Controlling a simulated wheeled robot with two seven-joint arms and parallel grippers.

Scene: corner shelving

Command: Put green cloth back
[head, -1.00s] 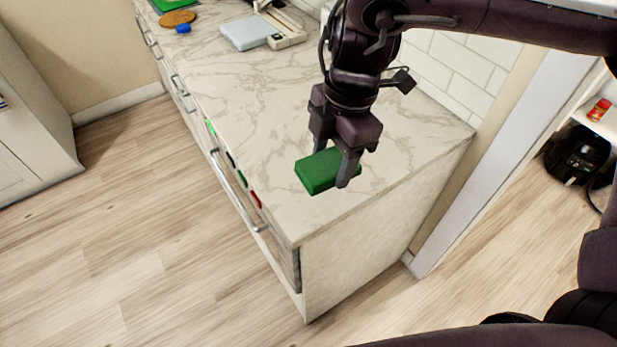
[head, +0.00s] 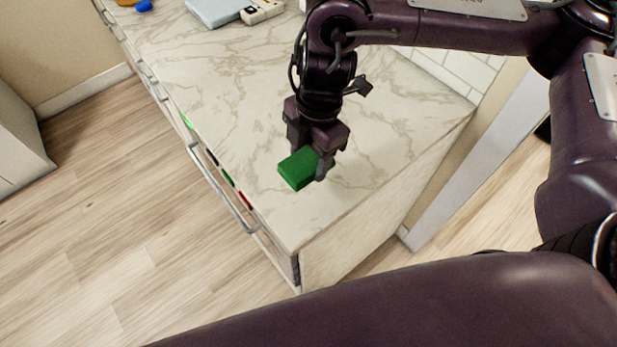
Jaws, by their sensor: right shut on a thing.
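The green cloth (head: 297,168) looks like a thick folded block in the head view. My right gripper (head: 312,162) is shut on it from above. The cloth is over the near end of the marble counter (head: 240,90). I cannot tell whether it touches the counter top. My left gripper is not in view.
A drawer with a metal handle (head: 222,188) stands slightly open under the counter's front edge, with small green, black and red items showing in it. A light blue flat thing (head: 215,10) lies at the counter's far end. The counter middle is clear.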

